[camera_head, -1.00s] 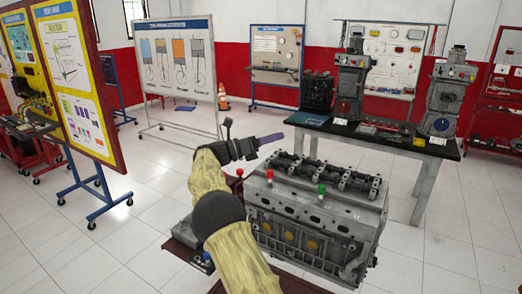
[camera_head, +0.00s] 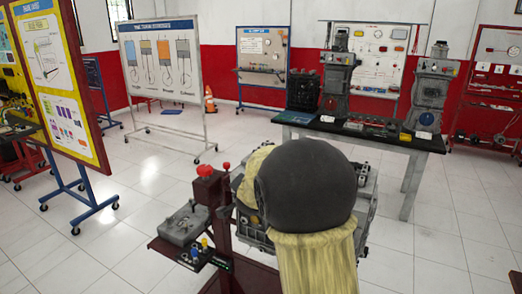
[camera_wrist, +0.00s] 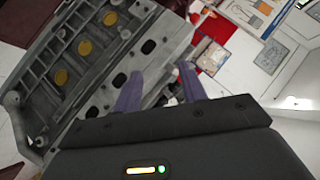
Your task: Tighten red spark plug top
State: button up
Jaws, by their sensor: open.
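The engine block (camera_head: 366,206) is mostly hidden behind my arm in the head view. The wrist view shows its grey side (camera_wrist: 100,101) with round yellow plugs and dark oval holes. My gripper (camera_wrist: 159,70) is open, with two purple fingers spread apart over or beside the edge of the block. No object is clearly held between them. I cannot clearly make out the red spark plug top in either view. A small red tip (camera_head: 227,165) shows beside the red post, but I cannot tell if it is the plug top. In the head view the gripper is hidden behind my arm.
A dark red stand post (camera_head: 211,190) with a red knob (camera_head: 204,171) stands left of the engine. A work table (camera_head: 430,142) with engine models stands behind. A poster board (camera_head: 161,67) is at the back left.

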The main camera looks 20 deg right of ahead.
jog(key=s+a+f+n+g+y+b, duration=0.1)
jog(key=s+f+n+g, duration=0.3)
jog(key=s, duration=1)
jog(key=s+a+f+n+g+y+b, duration=0.1)
jog(key=s+a+f+n+g, duration=0.3)
jog(key=s+f+n, duration=0.4)
jog(key=s+f, duration=0.2)
jog(key=s, duration=0.4)
jog(key=shift+s+a+g+y, duration=0.15)
jog(key=shift+s+g+y, duration=0.15)
jog(key=shift+s+g, duration=0.1)
jog(key=shift+r, duration=0.1)
jog(key=shift+c, duration=0.6)
jog(key=shift+w, duration=0.15)
